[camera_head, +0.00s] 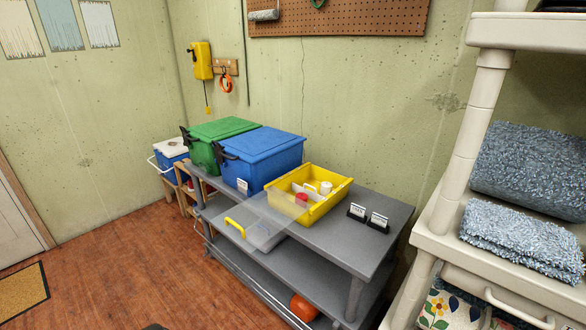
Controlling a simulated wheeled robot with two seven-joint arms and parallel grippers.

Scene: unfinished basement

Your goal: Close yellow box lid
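The yellow box (327,202) sits on the top of a grey shelf table. It is open at the top. A white divider or handle, a small white item (326,187) and a red item (302,197) show inside it. A clear see-through lid (262,228) with a yellow handle (235,227) extends from the box's near left side, out past the table's front edge. The lid is swung open, away from the box opening. Neither of my grippers is in view.
An orange ball (303,307) is on the lower shelf. A cream shelf (440,215) with towels stands right.

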